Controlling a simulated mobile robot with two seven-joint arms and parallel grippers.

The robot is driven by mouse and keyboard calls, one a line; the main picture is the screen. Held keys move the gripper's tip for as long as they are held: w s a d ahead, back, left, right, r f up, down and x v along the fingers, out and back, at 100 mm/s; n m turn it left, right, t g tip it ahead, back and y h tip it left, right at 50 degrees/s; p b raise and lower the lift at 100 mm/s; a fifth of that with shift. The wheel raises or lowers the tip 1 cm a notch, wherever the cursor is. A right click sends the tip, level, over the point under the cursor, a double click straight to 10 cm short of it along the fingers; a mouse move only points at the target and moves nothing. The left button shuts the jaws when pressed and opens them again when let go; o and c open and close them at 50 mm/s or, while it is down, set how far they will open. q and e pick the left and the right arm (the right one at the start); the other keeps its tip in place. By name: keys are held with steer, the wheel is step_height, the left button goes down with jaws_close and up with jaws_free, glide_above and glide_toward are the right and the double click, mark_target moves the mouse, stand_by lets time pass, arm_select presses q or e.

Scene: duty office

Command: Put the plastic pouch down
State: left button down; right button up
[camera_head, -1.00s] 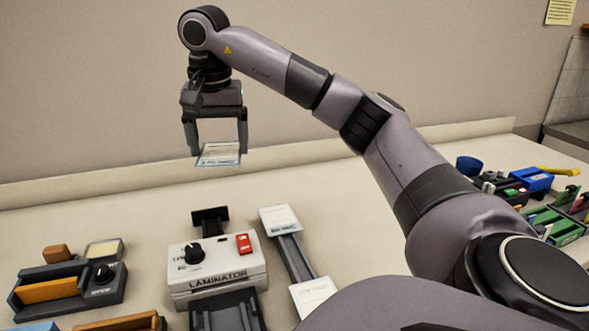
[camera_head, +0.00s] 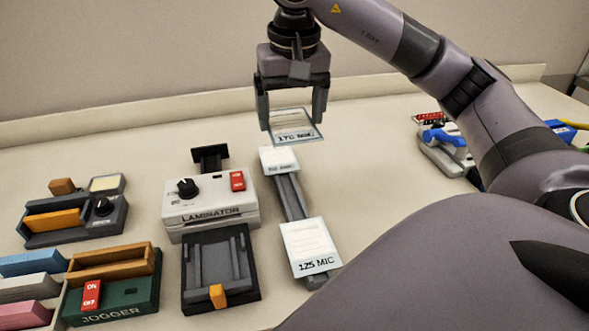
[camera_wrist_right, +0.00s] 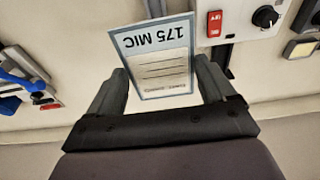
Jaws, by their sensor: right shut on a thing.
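My right gripper (camera_head: 292,122) is shut on a plastic pouch (camera_head: 294,128), a clear-edged flat card with a pale blue border. In the right wrist view the pouch (camera_wrist_right: 156,58) reads "175 MIC" and sits between both fingers (camera_wrist_right: 161,76). Just below it in the head view is a grey rail with a small card (camera_head: 280,160) at its far end and a "125 MIC" card (camera_head: 308,245) at its near end. My left gripper is out of view.
The laminator (camera_head: 212,205) stands left of the rail, with a dark tray (camera_head: 222,270) in front. A green jogger (camera_head: 118,300) and a grey device (camera_head: 70,215) are farther left. Blue and grey office items (camera_head: 445,145) lie at right. Bench right of the rail looks bare.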

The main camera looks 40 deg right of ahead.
steer(key=b, duration=0.4)
glide_above(291, 198)
steer(key=f, duration=1)
steer(key=shift+s+a+f, duration=0.15)
steer(key=shift+s+f, duration=0.15)
steer(key=shift+f, duration=0.1)
steer(key=shift+f+p, duration=0.3)
steer(key=shift+f, duration=2.25)
steer(key=shift+f+b, duration=0.25)
steer(key=shift+b, duration=0.05)
steer(key=o, duration=0.8)
steer(key=shift+r, duration=0.15)
steer(key=shift+o, duration=0.2)
steer(key=shift+r, duration=0.1)
